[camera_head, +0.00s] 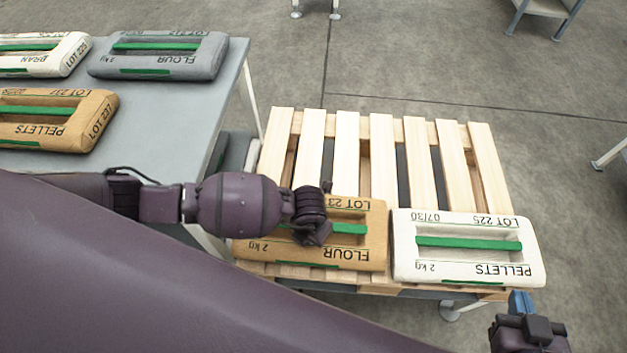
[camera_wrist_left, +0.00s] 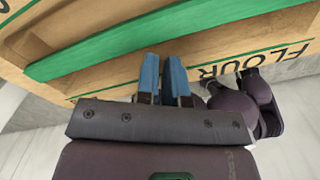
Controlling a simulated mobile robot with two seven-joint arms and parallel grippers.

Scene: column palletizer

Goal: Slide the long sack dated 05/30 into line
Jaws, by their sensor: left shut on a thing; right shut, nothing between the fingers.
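A tan flour sack (camera_head: 350,258) marked "2 kg" lies on the near left of the wooden pallet (camera_head: 377,165). My left arm covers its upper left part, and its date is not readable. The sack and its green strip also show in the left wrist view (camera_wrist_left: 140,48). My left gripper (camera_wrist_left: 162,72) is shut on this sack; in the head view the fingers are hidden. A white pellets sack (camera_head: 470,262) dated 07/30 lies right beside the tan one. My right gripper (camera_head: 521,302) is shut and empty, off the pallet's near right corner.
A grey table (camera_head: 165,110) at the left bears a tan pellets sack (camera_head: 60,135), a grey flour sack (camera_head: 160,68) and a white bran sack (camera_head: 45,68). The pallet's far slats are bare. Grey floor is open beyond the pallet.

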